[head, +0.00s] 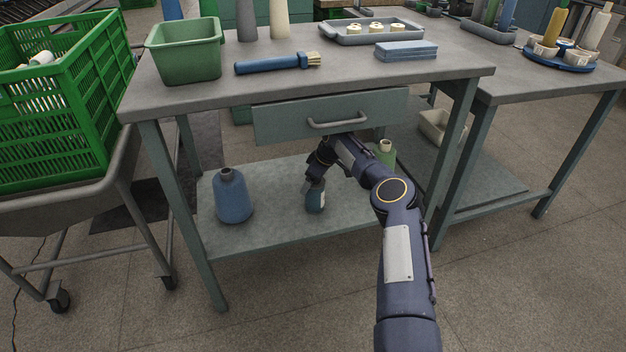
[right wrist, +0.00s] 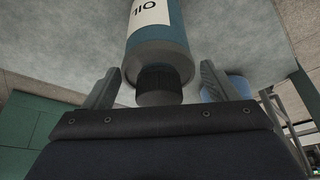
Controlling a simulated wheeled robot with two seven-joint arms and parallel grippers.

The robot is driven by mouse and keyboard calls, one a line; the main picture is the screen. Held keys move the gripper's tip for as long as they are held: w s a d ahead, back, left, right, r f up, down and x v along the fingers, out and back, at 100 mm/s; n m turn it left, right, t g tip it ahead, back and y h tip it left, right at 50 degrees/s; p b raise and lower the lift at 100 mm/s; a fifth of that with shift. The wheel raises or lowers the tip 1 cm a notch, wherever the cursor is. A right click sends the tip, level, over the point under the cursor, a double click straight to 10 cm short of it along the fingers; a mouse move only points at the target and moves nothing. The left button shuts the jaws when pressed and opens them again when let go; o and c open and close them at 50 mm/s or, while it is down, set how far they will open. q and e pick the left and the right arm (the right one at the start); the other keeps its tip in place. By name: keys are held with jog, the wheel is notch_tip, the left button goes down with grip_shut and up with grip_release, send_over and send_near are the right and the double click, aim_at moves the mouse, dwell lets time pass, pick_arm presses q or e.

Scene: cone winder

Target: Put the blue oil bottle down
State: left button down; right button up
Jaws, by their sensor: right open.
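The blue oil bottle (head: 315,197) stands on the lower shelf (head: 275,227) of the workbench, under the drawer. In the right wrist view the oil bottle (right wrist: 158,45) shows a white label with "OIL" and a black cap. My right gripper (head: 319,168) is just above the bottle at its cap end, partly hidden by its own arm. In the right wrist view my right gripper (right wrist: 158,86) is open, its fingers on either side of the cap with visible gaps. My left gripper is not in view.
A larger blue jug (head: 233,198) stands on the shelf to the left, and a green bottle (head: 387,153) stands to the right, partly behind my arm. The closed drawer (head: 280,122) and benchtop (head: 345,80) are above. The shelf front is clear.

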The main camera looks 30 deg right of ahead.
jog(key=shift+r, duration=0.25)
jog(key=shift+s+d+r+p, duration=0.15)
jog(key=shift+r+p, duration=0.5)
jog(key=s+d+p, duration=0.2)
jog(key=s+d, duration=0.4)
jog(key=s, duration=0.4)
jog(key=shift+s+d+f, duration=0.15)
jog(key=shift+f, duration=0.1)
jog(key=shift+s, duration=0.1)
